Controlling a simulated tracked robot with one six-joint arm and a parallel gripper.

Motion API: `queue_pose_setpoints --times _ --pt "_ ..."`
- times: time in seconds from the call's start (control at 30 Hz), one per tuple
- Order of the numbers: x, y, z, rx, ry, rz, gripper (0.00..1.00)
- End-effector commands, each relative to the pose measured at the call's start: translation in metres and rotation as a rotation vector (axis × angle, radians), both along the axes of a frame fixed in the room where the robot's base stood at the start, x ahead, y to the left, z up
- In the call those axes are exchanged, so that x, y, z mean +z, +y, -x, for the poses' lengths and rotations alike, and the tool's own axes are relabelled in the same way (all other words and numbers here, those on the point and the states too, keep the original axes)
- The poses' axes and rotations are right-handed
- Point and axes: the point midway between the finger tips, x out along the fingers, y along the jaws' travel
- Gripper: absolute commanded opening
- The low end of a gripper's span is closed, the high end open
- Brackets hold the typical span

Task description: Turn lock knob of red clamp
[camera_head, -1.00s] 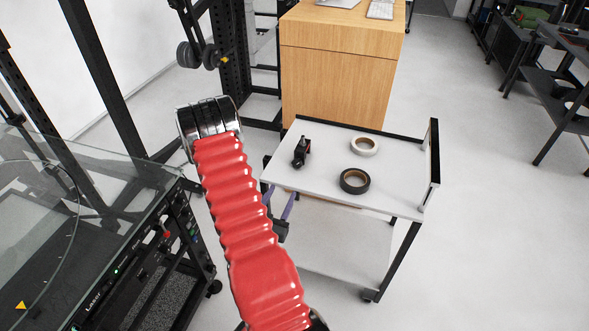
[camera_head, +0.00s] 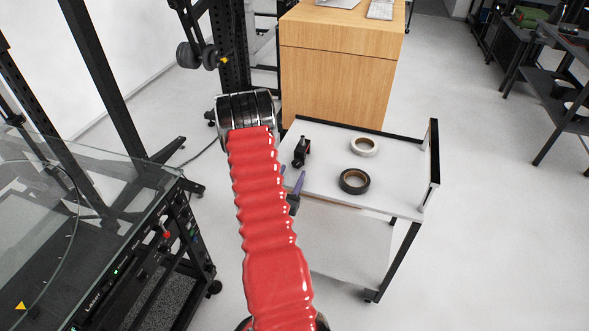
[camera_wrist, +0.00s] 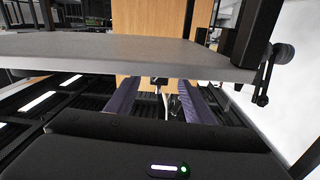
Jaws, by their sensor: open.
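The clamp (camera_head: 302,152) is a small, mostly dark piece with a hint of red, standing near the left edge of the white cart top (camera_head: 325,180). Its lock knob is too small to make out. My gripper (camera_head: 297,187) shows partly behind my red-sleeved arm, at the cart's left edge, just below the clamp in the picture. In the wrist view my gripper (camera_wrist: 160,88) has two purple fingers spread apart, with no held object visible between them. A grey slab edge crosses the wrist view above the fingers. I cannot identify the clamp there.
A white tape roll (camera_head: 364,146) and a black tape roll (camera_head: 354,181) lie on the cart right of the clamp. A raised panel (camera_head: 433,165) bounds its right end. A wooden cabinet (camera_head: 340,70) stands behind. A glass-topped machine (camera_head: 90,210) is at left.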

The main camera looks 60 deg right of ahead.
Motion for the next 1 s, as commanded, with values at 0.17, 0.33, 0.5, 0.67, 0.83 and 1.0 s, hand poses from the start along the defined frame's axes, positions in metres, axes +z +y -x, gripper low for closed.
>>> queue_pose_setpoints --times 0.17,0.33,0.5,0.67,0.83,1.0 --pt "0.0 -0.024 -0.003 -0.001 -0.001 0.001 0.48" --pt "0.0 -0.035 -0.004 0.0 0.001 0.0 0.48" --pt "0.0 -0.036 -0.004 0.001 0.001 0.0 0.48" --pt "0.0 -0.036 -0.004 0.001 0.001 0.0 0.45" --pt "0.0 -0.036 -0.004 0.001 0.001 0.0 0.33" --pt "0.0 -0.036 -0.004 0.001 0.001 0.0 0.21"
